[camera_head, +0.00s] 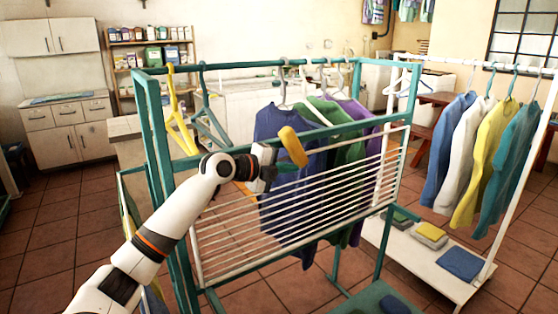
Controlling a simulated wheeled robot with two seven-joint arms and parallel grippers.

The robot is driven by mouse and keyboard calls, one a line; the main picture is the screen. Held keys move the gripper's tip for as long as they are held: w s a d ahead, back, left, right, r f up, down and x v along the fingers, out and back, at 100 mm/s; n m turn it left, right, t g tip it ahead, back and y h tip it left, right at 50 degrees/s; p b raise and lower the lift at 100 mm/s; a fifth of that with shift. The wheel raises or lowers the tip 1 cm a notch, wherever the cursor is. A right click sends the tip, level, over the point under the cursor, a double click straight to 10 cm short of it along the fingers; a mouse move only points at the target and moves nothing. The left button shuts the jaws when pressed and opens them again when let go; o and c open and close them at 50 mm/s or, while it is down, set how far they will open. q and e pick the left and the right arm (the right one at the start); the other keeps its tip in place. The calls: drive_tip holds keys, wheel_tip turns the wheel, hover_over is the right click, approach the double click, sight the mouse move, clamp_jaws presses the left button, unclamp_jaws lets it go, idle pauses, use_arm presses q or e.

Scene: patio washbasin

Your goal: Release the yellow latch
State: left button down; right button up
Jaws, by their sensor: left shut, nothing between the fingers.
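The yellow latch (293,147) is a rounded yellow bar, tilted with its lower end to the right, at the top of the white slatted panel (300,203) on a teal drying frame (160,130). My left gripper (268,167) is shut and empty, just left of and slightly below the latch. I cannot tell whether its fingers touch the latch. The gripper hides part of the panel's upper edge. My right gripper is not in view.
A yellow hanger (179,112) and a teal hanger (207,113) hang at the frame's left. Blue (287,140), green and purple garments hang behind the panel. A white clothes rack (525,145) stands at the right. Tiled floor (65,235) is clear at the left.

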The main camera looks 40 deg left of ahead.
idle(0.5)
